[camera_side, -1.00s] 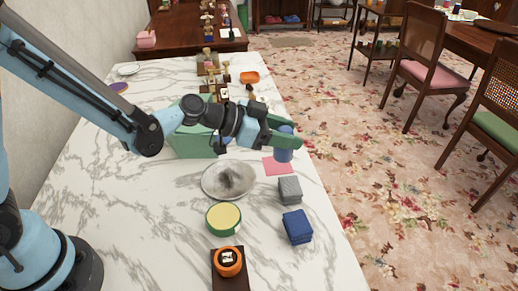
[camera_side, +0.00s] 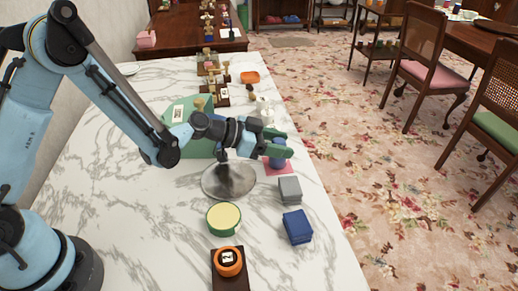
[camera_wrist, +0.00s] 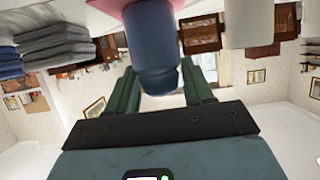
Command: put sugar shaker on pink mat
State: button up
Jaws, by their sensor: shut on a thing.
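The sugar shaker appears as a blue, rounded container (camera_side: 279,161), upright between the green fingers of my gripper (camera_side: 277,143). My gripper is shut on it. In the wrist view, the shaker (camera_wrist: 157,60) sits between the two fingers (camera_wrist: 163,90), seen upside down. The pink mat (camera_side: 268,165) lies on the marble table under the shaker, partly hidden by it. The shaker's base is over the mat; I cannot tell whether it touches it or hangs just above.
A grey round dish (camera_side: 229,182) lies left of the mat. A grey stack (camera_side: 289,189) and a blue stack (camera_side: 297,227) stand in front. A green box (camera_side: 185,112) is behind my gripper. The table's right edge is close to the mat.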

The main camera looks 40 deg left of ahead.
jog(key=shift+f, duration=0.15)
jog(key=o, duration=1.1)
jog(key=shift+s+a+r, duration=0.1)
jog(key=shift+r, duration=0.15)
jog(key=shift+s+a+r+n+g+y, duration=0.35)
jog(key=shift+s+a+r+n+y, duration=1.2)
jog(key=shift+s+a, duration=1.4)
jog(key=shift+s+a+r+n+g+y, duration=0.4)
jog(key=shift+s+a+r+n+y, duration=1.4)
jog(key=shift+s, duration=2.1)
jog(key=shift+s+a+r+n+g+y, duration=0.35)
jog(key=shift+s+a+r+n+y, duration=0.95)
jog(key=shift+s+a, duration=1.75)
